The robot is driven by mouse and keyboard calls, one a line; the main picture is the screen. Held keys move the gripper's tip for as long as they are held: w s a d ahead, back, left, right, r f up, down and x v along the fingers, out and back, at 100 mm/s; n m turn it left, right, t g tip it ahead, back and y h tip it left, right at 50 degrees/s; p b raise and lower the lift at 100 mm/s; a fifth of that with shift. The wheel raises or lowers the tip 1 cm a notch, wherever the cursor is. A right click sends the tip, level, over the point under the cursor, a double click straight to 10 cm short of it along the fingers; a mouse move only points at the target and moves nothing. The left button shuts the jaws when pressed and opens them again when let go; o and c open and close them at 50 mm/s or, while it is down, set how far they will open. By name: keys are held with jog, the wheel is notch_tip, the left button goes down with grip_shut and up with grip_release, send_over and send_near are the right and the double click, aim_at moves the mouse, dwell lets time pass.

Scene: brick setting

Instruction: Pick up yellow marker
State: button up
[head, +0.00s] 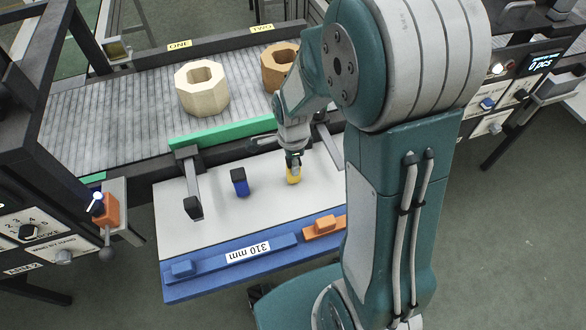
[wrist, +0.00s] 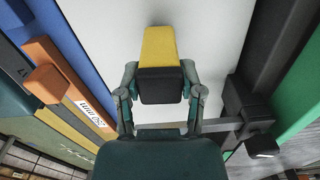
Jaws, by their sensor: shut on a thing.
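The yellow marker (head: 293,174) is a short block with a yellow body and a black end, at the white board in the head view. In the wrist view the marker (wrist: 160,50) sits between my fingers, its black end toward my palm. My gripper (head: 293,157) points down over the board and is shut on the marker's black end; its fingers show on both sides in the wrist view (wrist: 160,85). I cannot tell whether the marker touches the board.
A blue marker (head: 240,183) with a black top stands left on the white board (head: 210,225). Behind are a green bar (head: 220,134), a cream nut (head: 202,90) and a brown nut (head: 277,68) on the conveyor.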

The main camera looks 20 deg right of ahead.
jog(key=shift+r, duration=0.4)
jog(key=r, duration=0.2)
jog(key=shift+a+r, duration=0.2)
jog(key=shift+r, duration=0.2)
jog(key=s+a+r, duration=0.6)
jog(key=a+r, duration=0.3)
jog(key=a, duration=0.3)
jog(key=shift+a+r, duration=0.15)
jog(key=shift+a, duration=0.05)
jog(key=o, duration=0.6)
jog(key=shift+s, duration=0.1)
jog(key=c, duration=0.4)
jog(key=shift+o, duration=0.2)
